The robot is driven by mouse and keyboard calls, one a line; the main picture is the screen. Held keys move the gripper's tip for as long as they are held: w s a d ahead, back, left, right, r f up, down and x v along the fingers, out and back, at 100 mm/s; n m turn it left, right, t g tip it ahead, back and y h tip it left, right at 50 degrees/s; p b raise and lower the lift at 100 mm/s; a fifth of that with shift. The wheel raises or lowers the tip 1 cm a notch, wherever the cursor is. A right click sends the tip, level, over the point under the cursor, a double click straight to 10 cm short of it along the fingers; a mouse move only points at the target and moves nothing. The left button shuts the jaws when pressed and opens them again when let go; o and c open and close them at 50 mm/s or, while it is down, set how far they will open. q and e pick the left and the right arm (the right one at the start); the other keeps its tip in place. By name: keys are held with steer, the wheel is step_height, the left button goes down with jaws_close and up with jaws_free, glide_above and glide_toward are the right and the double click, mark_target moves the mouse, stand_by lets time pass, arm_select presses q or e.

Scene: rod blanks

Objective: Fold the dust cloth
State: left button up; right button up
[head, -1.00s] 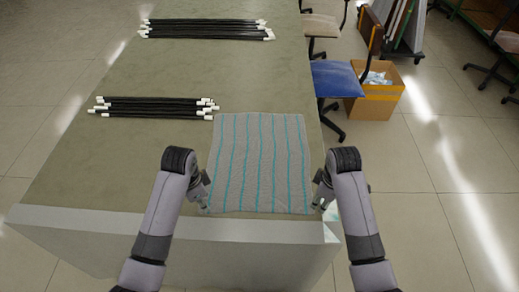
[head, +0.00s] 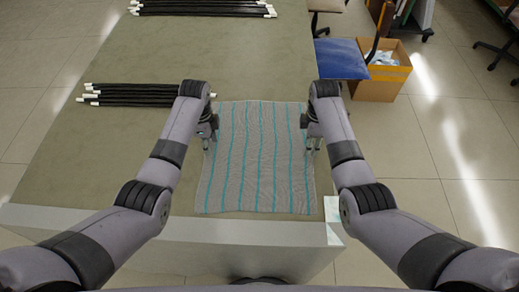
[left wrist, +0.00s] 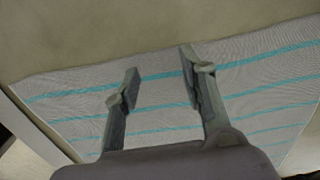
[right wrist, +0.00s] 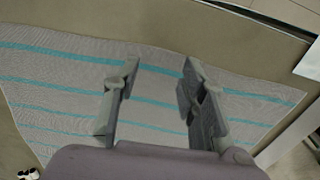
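The dust cloth (head: 258,165) is grey with teal stripes and lies flat and spread out near the front right of the table. It also shows in the left wrist view (left wrist: 160,108) and the right wrist view (right wrist: 60,85). My left gripper (head: 208,146) is over the cloth's left edge, and its fingers stand apart with nothing between them in the left wrist view (left wrist: 158,62). My right gripper (head: 312,146) is over the cloth's right edge, and its fingers are also apart and empty in the right wrist view (right wrist: 160,68). Whether the fingertips touch the cloth cannot be told.
The table (head: 120,150) has bundles of black rods with white ends at the back (head: 200,8) and at the left (head: 130,95), partly behind my left arm. A blue chair (head: 341,58) and a cardboard box (head: 385,75) stand to the right. The table's middle is clear.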

arm_select(q)
steer(key=shift+s+f, duration=0.1)
steer(key=shift+f, duration=0.45)
arm_select(e)
steer(key=shift+s+f, duration=0.1)
steer(key=shift+f, duration=0.45)
arm_select(q)
steer(key=shift+f, duration=0.1)
arm_select(e)
steer(key=shift+f, duration=0.1)
arm_select(q)
steer(key=shift+f, duration=0.15)
arm_select(e)
steer(key=shift+f, duration=0.15)
arm_select(q)
steer(key=shift+c, duration=0.6)
arm_select(e)
steer(key=shift+c, duration=0.6)
arm_select(q)
jaws_close()
arm_select(e)
jaws_close()
stand_by(0.4)
